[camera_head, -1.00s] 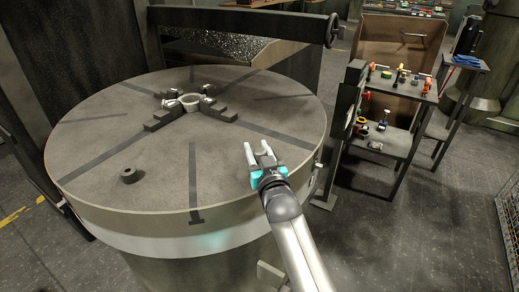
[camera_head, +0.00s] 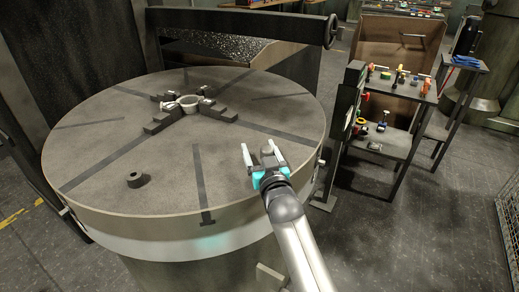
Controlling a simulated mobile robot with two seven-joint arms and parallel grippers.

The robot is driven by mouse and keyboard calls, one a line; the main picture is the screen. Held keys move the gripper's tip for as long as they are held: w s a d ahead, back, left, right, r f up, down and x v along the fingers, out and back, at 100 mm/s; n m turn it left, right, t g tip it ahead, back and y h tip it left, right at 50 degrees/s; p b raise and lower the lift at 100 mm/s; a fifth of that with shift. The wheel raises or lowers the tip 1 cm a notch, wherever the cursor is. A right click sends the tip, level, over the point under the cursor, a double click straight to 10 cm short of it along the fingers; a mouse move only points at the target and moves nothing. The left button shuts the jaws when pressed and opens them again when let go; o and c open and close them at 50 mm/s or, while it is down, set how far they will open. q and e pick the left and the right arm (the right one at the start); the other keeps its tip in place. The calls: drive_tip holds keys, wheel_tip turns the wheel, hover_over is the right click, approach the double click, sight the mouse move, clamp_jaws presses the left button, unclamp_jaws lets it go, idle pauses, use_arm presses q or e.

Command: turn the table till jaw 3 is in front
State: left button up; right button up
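The round grey table (camera_head: 110,125) has dark radial slots. Several dark stepped jaws surround a pale ring-shaped casting (camera_head: 190,110) at its centre: one jaw (camera_head: 160,122) points to the front left and another jaw (camera_head: 226,115) to the right. I cannot read any jaw numbers. One slot (camera_head: 201,180) runs to the near rim, right of the middle, with no jaw visible on its outer part. My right gripper (camera_head: 262,150) is open and empty, over the right front part of the table; I cannot tell whether it touches the top. My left gripper is not in view.
A dark beam (camera_head: 240,22) crosses behind the table. A stand with tools (camera_head: 400,88) is close on the right. Floor (camera_head: 400,225) is free at the front right.

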drive_tip(key=shift+s+a, duration=0.1)
drive_tip(key=shift+s+f, duration=0.1)
drive_tip(key=shift+s, duration=0.45)
drive_tip(key=s+d+p, duration=0.2)
drive_tip(key=s+p, duration=0.1)
drive_tip(key=s, duration=1)
drive_tip(key=shift+s+d, duration=0.3)
drive_tip(key=shift+s, duration=0.1)
drive_tip(key=s+d+f+g, duration=0.1)
drive_tip(key=s+f+g, duration=0.3)
drive_tip(key=f, duration=0.7)
drive_tip(key=s+d+f+g, duration=0.15)
drive_tip(key=s+f, duration=0.35)
drive_tip(key=f, duration=0.5)
drive_tip(key=s+f+g, duration=0.3)
drive_tip(key=s+f, duration=0.2)
drive_tip(key=f, duration=0.6)
drive_tip(key=s+d+f+g+h, duration=0.1)
drive_tip(key=s+d+f+g, duration=0.1)
drive_tip(key=s, duration=0.7)
drive_tip(key=s+d+f+g+h, duration=0.1)
drive_tip(key=s+d+f+g, duration=0.2)
drive_tip(key=s+f, duration=0.4)
drive_tip(key=s+d+f+g, duration=0.3)
drive_tip(key=s+f, duration=0.2)
drive_tip(key=s, duration=0.6)
drive_tip(key=shift+s+d+f+n+h, duration=0.25)
drive_tip(key=shift+s+d+n+h, duration=0.05)
drive_tip(key=shift+s+h, duration=0.1)
